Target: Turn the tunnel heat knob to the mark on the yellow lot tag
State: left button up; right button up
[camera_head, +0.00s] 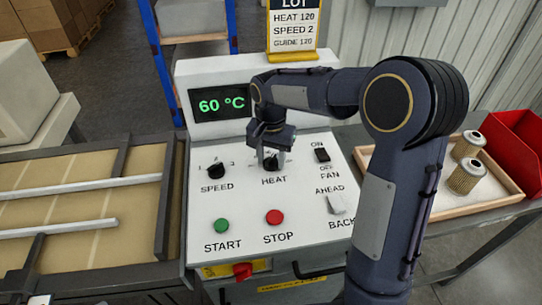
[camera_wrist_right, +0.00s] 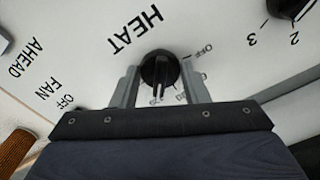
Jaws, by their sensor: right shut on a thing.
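The black heat knob (camera_head: 271,164) is on the white control panel (camera_head: 190,228), above the word HEAT. My right gripper (camera_head: 268,155) comes down on it and is shut on it. In the right wrist view the heat knob (camera_wrist_right: 160,70) sits between the two fingers of the gripper (camera_wrist_right: 158,85), and part of its scale is hidden. The yellow lot tag (camera_head: 293,28) at the top reads HEAT 120, SPEED 2, GUIDE 120 or 170; the last number is hard to read. The green display (camera_head: 220,104) reads 60 °C.
The speed knob (camera_head: 216,171), green start button (camera_head: 222,226), red stop button (camera_head: 274,217), fan switch (camera_head: 322,154) and ahead/back switch (camera_head: 337,205) surround the heat knob. A conveyor (camera_head: 75,222) lies left. A tray (camera_head: 506,197) with cartridges (camera_head: 465,177) and a red bin (camera_head: 517,145) stand right.

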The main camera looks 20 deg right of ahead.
aim_at(271, 158)
jog(key=o, duration=1)
jog(key=shift+r, duration=0.1)
notch_tip(271, 158, up, 8)
jog(key=shift+f, duration=0.15)
